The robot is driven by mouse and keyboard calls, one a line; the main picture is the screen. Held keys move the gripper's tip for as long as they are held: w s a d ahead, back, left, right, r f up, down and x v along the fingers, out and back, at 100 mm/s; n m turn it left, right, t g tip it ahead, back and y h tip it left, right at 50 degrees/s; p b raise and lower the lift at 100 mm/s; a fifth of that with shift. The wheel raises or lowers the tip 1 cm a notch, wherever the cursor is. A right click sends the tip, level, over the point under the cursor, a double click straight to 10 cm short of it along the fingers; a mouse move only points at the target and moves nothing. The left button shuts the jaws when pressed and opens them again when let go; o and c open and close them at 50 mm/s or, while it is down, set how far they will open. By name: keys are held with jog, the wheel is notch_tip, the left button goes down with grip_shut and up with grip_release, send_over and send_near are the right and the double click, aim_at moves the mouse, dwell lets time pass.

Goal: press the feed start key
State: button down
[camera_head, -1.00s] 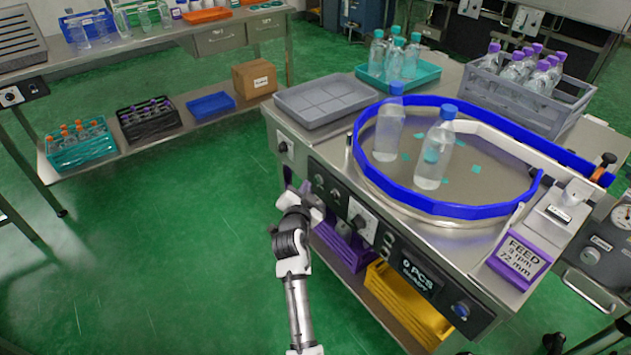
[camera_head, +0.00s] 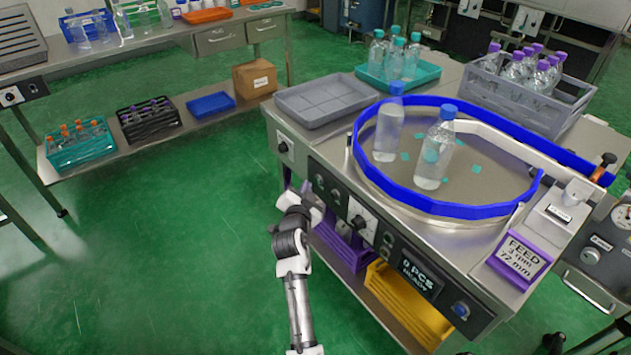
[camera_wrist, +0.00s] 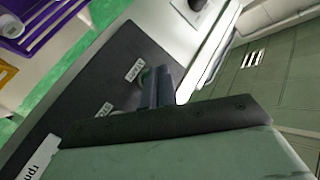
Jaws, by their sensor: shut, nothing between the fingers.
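The feed machine's dark control panel (camera_head: 345,205) runs along its front left edge. My gripper (camera_head: 306,190) is in front of the panel's upper left end, and its dark fingers hide part of it. In the wrist view my gripper (camera_wrist: 158,84) is shut and empty, its fingertips over or against the panel beside a small white label (camera_wrist: 134,70). A second label (camera_wrist: 104,110) is nearby, with hard-to-read lettering.
A turntable with a blue rail (camera_head: 440,210) carries clear bottles on the machine top. A grey tray (camera_head: 325,100), teal tray (camera_head: 425,75) and grey crate (camera_head: 520,98) stand behind. Purple and yellow crates (camera_head: 410,305) sit below. Green floor to the left is clear.

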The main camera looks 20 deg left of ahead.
jog(key=shift+w+d, duration=0.1)
jog(key=shift+w+d, duration=0.15)
jog(key=shift+w, duration=0.05)
